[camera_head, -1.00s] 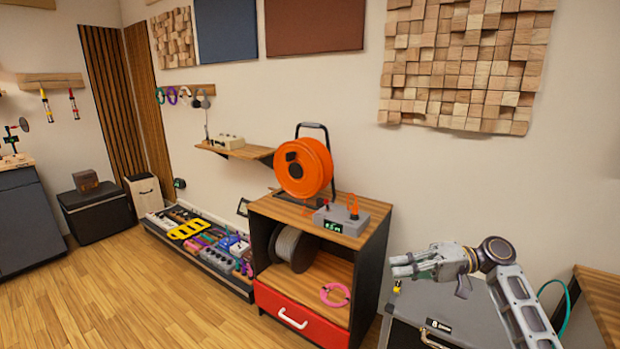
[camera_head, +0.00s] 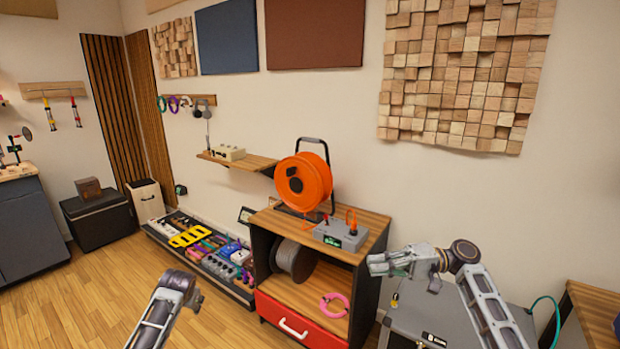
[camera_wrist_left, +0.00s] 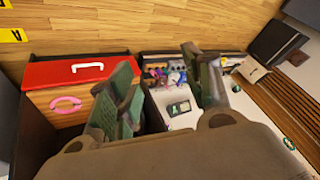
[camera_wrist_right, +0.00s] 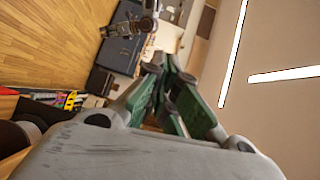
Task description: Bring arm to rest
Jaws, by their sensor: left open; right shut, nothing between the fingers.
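My left arm shows at the lower left of the head view, in front of the wooden floor; its fingers are not clear there. In the left wrist view my left gripper (camera_wrist_left: 162,82) is open and empty, its green-padded fingers well apart, with the cabinet beyond them. My right gripper (camera_head: 374,265) is at the right of the head view, pointing left, in front of the wall and above the grey case. In the right wrist view its fingertips (camera_wrist_right: 160,68) are close together. It is shut with nothing held.
A wooden cabinet (camera_head: 381,232) with a red drawer (camera_head: 290,322) carries an orange cable reel (camera_head: 315,180) and a grey box (camera_head: 341,236). A pink ring (camera_head: 334,304) lies inside. A pedalboard (camera_head: 202,249) sits left of it. A grey case (camera_head: 405,325) stands below my right gripper.

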